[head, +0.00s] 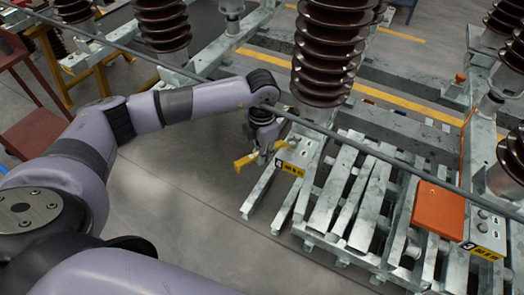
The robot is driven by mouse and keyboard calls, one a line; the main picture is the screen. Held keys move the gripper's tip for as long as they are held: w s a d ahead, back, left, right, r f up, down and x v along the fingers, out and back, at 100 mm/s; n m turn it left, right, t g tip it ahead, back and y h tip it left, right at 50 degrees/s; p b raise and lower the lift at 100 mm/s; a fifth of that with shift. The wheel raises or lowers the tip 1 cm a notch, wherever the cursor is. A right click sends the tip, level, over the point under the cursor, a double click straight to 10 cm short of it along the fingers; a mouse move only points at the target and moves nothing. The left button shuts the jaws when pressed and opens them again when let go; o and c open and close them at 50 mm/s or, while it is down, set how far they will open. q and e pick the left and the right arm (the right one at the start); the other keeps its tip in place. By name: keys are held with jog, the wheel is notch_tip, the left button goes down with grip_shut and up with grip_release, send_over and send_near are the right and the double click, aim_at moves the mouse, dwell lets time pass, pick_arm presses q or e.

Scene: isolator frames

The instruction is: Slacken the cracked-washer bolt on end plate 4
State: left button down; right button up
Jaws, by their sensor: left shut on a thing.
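My left gripper (264,148) points down beside the near end of a galvanised steel frame. It is shut on a yellow tool (245,162), whose yellow end sticks out to the left. The tool is close to an end plate (304,149) that bears a yellow label (291,169). The label is too small to read surely. The gripper and tool hide part of this plate, and I cannot make out a bolt or cracked washer, or whether the tool touches one. My right gripper is not in view.
A long grey bar (350,145) crosses above the frames, close to my left wrist. Brown ribbed insulators (326,50) stand on the frames. An orange box (438,207) and another labelled end plate (487,233) are at right. Grey floor (190,190) is clear at left.

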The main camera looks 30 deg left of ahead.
pick_arm(q)
jog(key=shift+f+b, duration=0.7)
jog(key=shift+f, duration=0.2)
jog(key=shift+d, duration=0.1)
jog(key=shift+s+d+n, duration=0.2)
jog(key=shift+d+n, duration=0.15)
jog(key=shift+n, duration=0.15)
jog(key=d+n+p, duration=0.1)
jog(key=d+n, duration=0.9)
jog(key=n, duration=0.1)
jog(key=shift+p, duration=0.4)
jog(key=shift+a, duration=0.1)
notch_tip(320, 180, up, 2)
jog(key=shift+r+p, duration=0.15)
jog(key=shift+p, duration=0.65)
